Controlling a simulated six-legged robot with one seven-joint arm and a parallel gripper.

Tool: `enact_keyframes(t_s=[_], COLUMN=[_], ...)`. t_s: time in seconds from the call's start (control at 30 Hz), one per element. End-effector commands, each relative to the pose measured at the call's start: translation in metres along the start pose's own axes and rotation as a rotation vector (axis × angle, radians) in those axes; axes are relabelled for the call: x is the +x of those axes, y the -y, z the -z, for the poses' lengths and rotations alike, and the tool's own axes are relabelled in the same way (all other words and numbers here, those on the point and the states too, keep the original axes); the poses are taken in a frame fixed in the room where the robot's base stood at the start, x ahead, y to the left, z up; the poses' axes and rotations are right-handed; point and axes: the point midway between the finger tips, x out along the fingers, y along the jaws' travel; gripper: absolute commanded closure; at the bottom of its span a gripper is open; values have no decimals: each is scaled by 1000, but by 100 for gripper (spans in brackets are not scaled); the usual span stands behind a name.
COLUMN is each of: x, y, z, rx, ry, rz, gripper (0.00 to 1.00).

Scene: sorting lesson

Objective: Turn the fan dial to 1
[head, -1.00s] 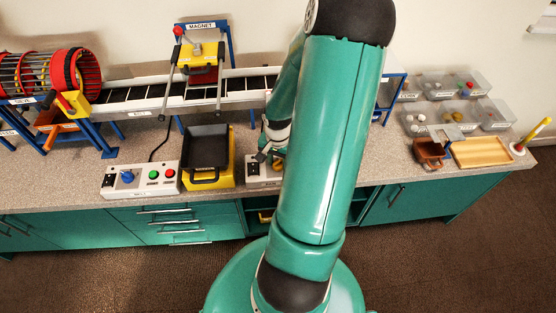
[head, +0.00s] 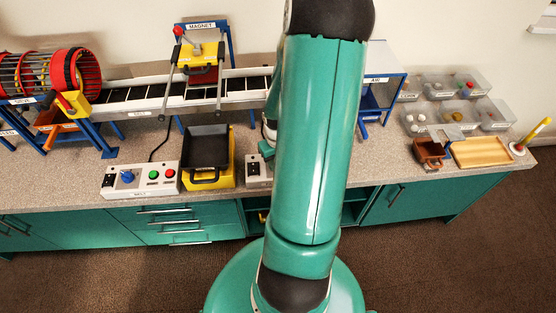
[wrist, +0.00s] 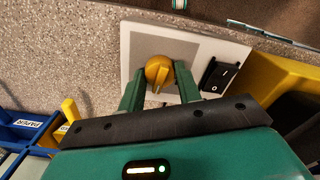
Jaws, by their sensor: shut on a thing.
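The fan dial (wrist: 159,70) is a round orange-yellow knob with a raised ridge, on a pale control box (wrist: 205,48). In the wrist view my gripper (wrist: 160,85) has one green finger on each side of the dial and is shut on it. The ridge points down the picture, between the fingers. I cannot read any numbers around the dial. A black rocker switch (wrist: 217,77) sits right of it on the box. In the head view the box (head: 257,170) shows only partly beside my arm, which hides the dial and my gripper.
A yellow stand with a black tray (head: 207,150) is left of the fan box. Further left is a belt control box (head: 140,179) with a blue knob. A conveyor (head: 140,95) runs behind. Clear bins (head: 455,85) and a wooden tray (head: 481,152) stand at right.

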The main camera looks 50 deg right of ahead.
Motion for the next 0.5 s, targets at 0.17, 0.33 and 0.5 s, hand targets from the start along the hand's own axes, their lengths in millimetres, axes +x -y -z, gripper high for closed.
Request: enact_keyframes(t_s=[0.17,0.33,0.5], x=[-1,-1,0], y=[0,0,0], z=[0,0,0], rx=[-168,-329,-491], ry=[-1,-1,-1], rz=[-1,-1,-1], gripper=[89,89,89])
